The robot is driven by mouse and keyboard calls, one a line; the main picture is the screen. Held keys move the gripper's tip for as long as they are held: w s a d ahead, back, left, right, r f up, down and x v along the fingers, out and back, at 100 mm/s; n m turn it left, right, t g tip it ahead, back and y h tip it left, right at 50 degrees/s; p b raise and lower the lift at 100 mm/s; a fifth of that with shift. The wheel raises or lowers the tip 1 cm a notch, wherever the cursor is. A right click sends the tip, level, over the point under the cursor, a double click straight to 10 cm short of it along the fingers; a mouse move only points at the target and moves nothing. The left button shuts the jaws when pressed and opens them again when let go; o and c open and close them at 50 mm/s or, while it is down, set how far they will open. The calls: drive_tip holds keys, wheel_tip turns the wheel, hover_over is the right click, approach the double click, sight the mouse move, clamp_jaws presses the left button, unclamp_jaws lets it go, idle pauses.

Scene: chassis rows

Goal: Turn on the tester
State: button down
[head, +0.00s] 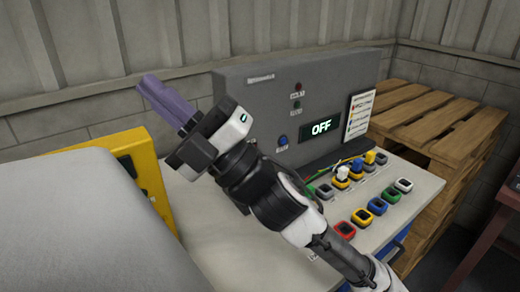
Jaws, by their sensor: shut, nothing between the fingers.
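The tester (340,75) is a grey upright panel at the back of a white bench. Its display (321,127) reads OFF in pale letters. A blue round button (283,140) with a small label sits left of the display. A small red round part (298,86) and a dark green one (297,105) are above. My gripper (160,92) is left of the panel, its purplish fingers pointing up and left, shut and empty. It appears apart from the blue button. My arm crosses the front and hides the panel's lower left and part of the bench.
Coloured connectors or sockets (362,217) stand in rows on the bench top (425,176), with thin wires behind. A card (359,115) is on the panel's right. A yellow case (150,180) and a large grey surface (70,225) are left. Wooden pallets (430,115) are stacked right.

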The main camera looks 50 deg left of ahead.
drive_tip(key=w+a+f+m+t+b, duration=0.25)
drive_tip(key=w+a+f+t, duration=0.35)
drive_tip(key=f, duration=0.3)
drive_tip(key=w+d+f+m+t+h+b, duration=0.1)
drive_tip(key=w+d+f+m+t+h, duration=0.1)
drive_tip(key=w+f+t, duration=0.4)
drive_tip(key=w+d+f+m+t+h, duration=0.2)
drive_tip(key=w+d+f+m+t, duration=0.1)
drive_tip(key=w+f, duration=1)
drive_tip(key=w+d+t, duration=0.1)
drive_tip(key=t, duration=0.1)
drive_tip(key=shift+w+f+m+t+h+b, duration=0.2)
drive_tip(key=shift+w+m+t+h+b, duration=0.1)
drive_tip(key=shift+w+m+t+b, duration=0.1)
drive_tip(key=shift+a, duration=0.15)
drive_tip(key=w+a+f+p, duration=0.1)
drive_tip(key=a+p, duration=0.1)
drive_tip(key=a, duration=1.1)
drive_tip(key=shift+a+f, duration=0.3)
drive_tip(key=shift+a, duration=0.05)
